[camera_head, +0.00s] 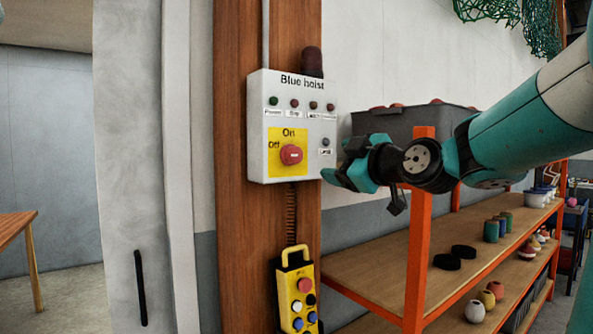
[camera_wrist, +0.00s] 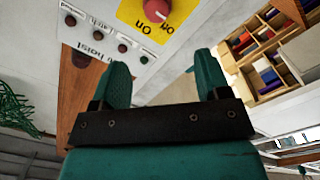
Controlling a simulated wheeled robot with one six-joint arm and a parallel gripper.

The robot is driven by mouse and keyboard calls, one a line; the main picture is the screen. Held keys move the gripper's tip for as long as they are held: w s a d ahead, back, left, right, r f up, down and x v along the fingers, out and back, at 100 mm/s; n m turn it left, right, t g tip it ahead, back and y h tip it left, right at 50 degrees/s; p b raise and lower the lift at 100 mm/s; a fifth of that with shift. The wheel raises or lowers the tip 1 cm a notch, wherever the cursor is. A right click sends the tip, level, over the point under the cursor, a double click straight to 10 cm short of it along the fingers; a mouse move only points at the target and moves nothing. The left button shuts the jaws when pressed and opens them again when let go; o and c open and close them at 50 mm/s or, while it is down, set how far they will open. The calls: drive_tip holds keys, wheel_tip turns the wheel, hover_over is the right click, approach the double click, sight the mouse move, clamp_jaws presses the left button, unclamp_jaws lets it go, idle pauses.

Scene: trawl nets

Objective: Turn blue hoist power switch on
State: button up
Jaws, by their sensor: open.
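The blue hoist box (camera_head: 258,160) is a pale grey panel on a wooden post, labelled "Blue hoist". Its red rotary switch (camera_head: 291,155) sits on a yellow plate (camera_head: 275,134) with "On" above and "Off" to the left. The knob's pale bar looks roughly level, on the Off side. In the wrist view the box is upside down, with the red switch (camera_wrist: 156,10) cut by the top edge. My gripper (camera_head: 340,178) is open and empty, right of the box's lower edge, apart from the switch. Its teal fingers (camera_wrist: 162,62) show below the panel in the wrist view.
A yellow pendant control (camera_head: 298,290) with coloured buttons hangs below the box on a coiled cord. An orange-framed shelf (camera_head: 418,240) with jars and a grey crate (camera_head: 400,121) stands right, behind my arm. Space directly before the box looks clear.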

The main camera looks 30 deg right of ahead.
sight(297, 155)
drive_tip(key=w+b, duration=0.1)
drive_tip(key=b, duration=0.5)
drive_tip(key=shift+w+a+f, duration=0.1)
drive_tip(key=w+p, duration=0.2)
drive_tip(key=w, duration=0.2)
drive_tip(key=w+p, duration=0.2)
drive_tip(key=w, duration=0.3)
drive_tip(key=w+r+p, duration=0.1)
drive_tip(key=w+p, duration=0.1)
drive_tip(key=w, duration=0.2)
drive_tip(key=shift+w+d+p, duration=0.2)
drive_tip(key=shift+w+p, duration=0.1)
drive_tip(key=shift+w+f, duration=0.1)
drive_tip(key=shift+w, duration=0.35)
drive_tip(key=c, duration=0.9)
